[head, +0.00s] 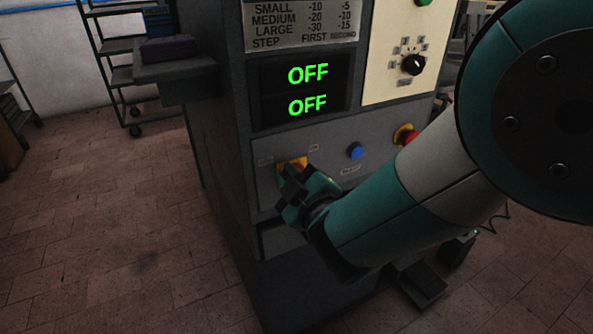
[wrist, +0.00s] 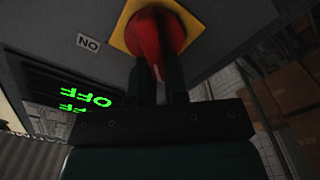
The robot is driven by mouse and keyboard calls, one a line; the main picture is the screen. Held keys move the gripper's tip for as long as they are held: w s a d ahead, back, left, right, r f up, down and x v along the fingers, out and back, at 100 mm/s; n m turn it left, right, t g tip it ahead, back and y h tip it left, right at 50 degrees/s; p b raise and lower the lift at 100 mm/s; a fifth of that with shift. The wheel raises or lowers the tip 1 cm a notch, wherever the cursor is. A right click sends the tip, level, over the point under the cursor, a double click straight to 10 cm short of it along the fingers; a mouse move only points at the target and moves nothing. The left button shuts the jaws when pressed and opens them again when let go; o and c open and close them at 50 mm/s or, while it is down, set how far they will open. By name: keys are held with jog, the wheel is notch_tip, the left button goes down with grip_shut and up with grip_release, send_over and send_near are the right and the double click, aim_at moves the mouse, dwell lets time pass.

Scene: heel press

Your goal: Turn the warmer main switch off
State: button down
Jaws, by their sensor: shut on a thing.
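The main switch is a red knob (wrist: 158,36) on a yellow plate (wrist: 118,40), at the top middle of the wrist view. In the head view the yellow plate (head: 292,164) shows low on the left of the machine's grey panel, partly hidden by my gripper. My gripper (wrist: 160,82) is shut on the red knob, its two dark fingers on either side of the knob's grip. My gripper also shows in the head view (head: 296,182). The display (head: 307,88) above the switch reads OFF on both lines in green. The knob's exact angle is hard to tell.
To the right of the switch on the panel are a blue button (head: 355,151) and a red button on a yellow base (head: 405,134). A black selector dial (head: 413,65) sits higher up. A side shelf (head: 175,68) juts out on the left. The floor at left is clear.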

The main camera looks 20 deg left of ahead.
jog(key=c, duration=1.1)
grip_release()
jog(key=shift+c, duration=0.2)
jog(key=b+v, duration=1.5)
jog(key=v, duration=0.2)
jog(key=shift+s+d, duration=0.15)
